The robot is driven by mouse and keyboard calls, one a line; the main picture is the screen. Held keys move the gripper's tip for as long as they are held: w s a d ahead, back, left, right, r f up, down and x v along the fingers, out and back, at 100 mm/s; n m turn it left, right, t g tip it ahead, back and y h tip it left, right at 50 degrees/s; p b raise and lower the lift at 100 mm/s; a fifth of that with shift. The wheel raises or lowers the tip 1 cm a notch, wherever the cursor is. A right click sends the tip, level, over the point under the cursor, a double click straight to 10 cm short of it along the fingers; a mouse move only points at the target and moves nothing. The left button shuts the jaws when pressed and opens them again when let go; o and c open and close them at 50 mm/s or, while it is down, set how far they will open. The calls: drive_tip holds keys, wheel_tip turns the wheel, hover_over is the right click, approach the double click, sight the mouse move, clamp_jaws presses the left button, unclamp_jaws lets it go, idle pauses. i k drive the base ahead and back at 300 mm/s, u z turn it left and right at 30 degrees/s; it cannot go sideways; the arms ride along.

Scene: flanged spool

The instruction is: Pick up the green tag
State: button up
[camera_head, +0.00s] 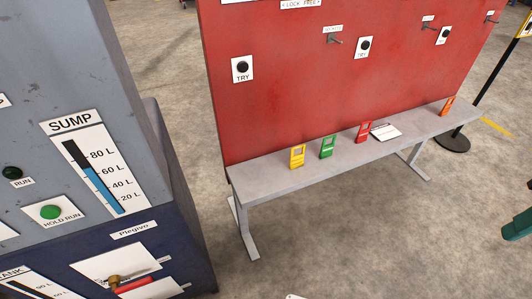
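The green tag (327,148) stands upright on the grey bench (262,176), in front of the red board. It has a pale window or label near its top. It is between a yellow tag (297,157) on its left and a red tag (364,132) on its right, apart from both. My gripper is not in view, so I cannot see where it is relative to the green tag.
An orange tag (447,106) and a white pad (386,132) are also on the bench. The red board (290,90) rises behind it. A grey-blue cabinet (60,90) fills the left. A black post base (453,143) stands at right. The floor before the bench is clear.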

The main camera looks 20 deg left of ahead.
sight(326, 151)
drive_tip(key=u, duration=1.2)
drive_tip(key=i, duration=1)
